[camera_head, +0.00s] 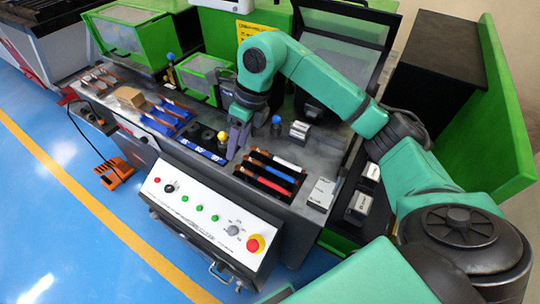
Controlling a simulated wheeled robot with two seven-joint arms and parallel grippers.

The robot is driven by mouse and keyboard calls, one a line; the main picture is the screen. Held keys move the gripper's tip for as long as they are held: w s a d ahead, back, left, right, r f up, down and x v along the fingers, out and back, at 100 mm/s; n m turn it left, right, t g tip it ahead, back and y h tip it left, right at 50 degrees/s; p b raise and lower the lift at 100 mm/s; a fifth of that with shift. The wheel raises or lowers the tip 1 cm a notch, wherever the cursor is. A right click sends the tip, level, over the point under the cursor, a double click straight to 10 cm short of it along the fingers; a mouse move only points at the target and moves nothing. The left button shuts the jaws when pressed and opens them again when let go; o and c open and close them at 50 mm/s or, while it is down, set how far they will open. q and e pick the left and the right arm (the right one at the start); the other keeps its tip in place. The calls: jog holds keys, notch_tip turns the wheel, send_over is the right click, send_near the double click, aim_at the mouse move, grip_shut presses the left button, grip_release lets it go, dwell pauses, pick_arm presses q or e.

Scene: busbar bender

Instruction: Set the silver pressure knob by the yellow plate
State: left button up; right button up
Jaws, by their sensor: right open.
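The control panel (205,208) is a pale sloped face on the front of the machine. A silver-grey knob (233,230) sits near its right end. Beside it is a red mushroom button (252,244) on a yellow plate (262,240). My right gripper (233,146) points down over the worktop, behind the panel and apart from the knob. Its fingers are small and partly overlapping here; it is open, and I see nothing held. My left gripper is not in view.
A yellow-topped post (222,137) stands close by the right gripper. Trays with red, blue and black handles (270,178) lie right of it. Blue blocks (203,150) lie left. An orange foot pedal (114,172) is on the blue floor. Space before the panel is clear.

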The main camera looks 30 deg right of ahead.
jog(key=d+m+h, duration=0.1)
jog(key=d+h, duration=0.2)
jog(key=d, duration=0.5)
jog(key=g+p, duration=0.1)
send_over(268, 167)
notch_tip(268, 167, down, 4)
notch_tip(268, 167, down, 9)
jog(key=p, duration=0.3)
jog(key=shift+f, duration=0.2)
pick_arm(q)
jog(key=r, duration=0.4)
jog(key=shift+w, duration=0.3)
pick_arm(e)
jog(key=shift+w, duration=0.1)
grip_shut()
